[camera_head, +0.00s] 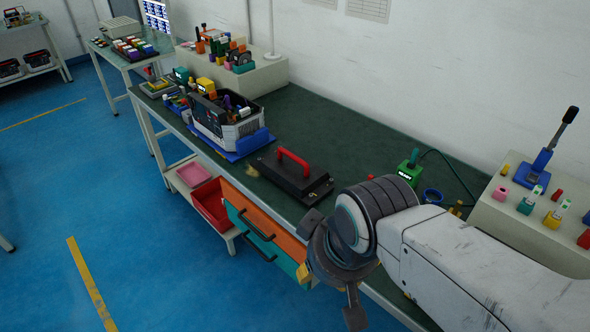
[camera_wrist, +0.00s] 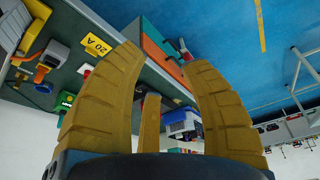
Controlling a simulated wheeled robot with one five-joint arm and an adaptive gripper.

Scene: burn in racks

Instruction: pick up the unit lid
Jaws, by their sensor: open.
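The unit lid is a flat black plate (camera_head: 290,180) with a red bar handle (camera_head: 294,159) on top. It lies on the green bench top near the front edge, right of the open unit (camera_head: 228,118), a white and black box on a blue base. My gripper (camera_head: 330,280) is to the right of the lid and nearer the camera, apart from it, by the bench's front edge. In the wrist view its yellow fingers (camera_wrist: 165,62) are spread with nothing between them. I cannot make out the lid clearly in the wrist view.
Orange and teal drawers (camera_head: 262,222) are under the bench front, beside a red bin (camera_head: 211,204) on a low shelf. A green device (camera_head: 410,168) and a blue cup (camera_head: 432,196) stand right of the lid. A raised block (camera_head: 530,215) with a lever is at far right.

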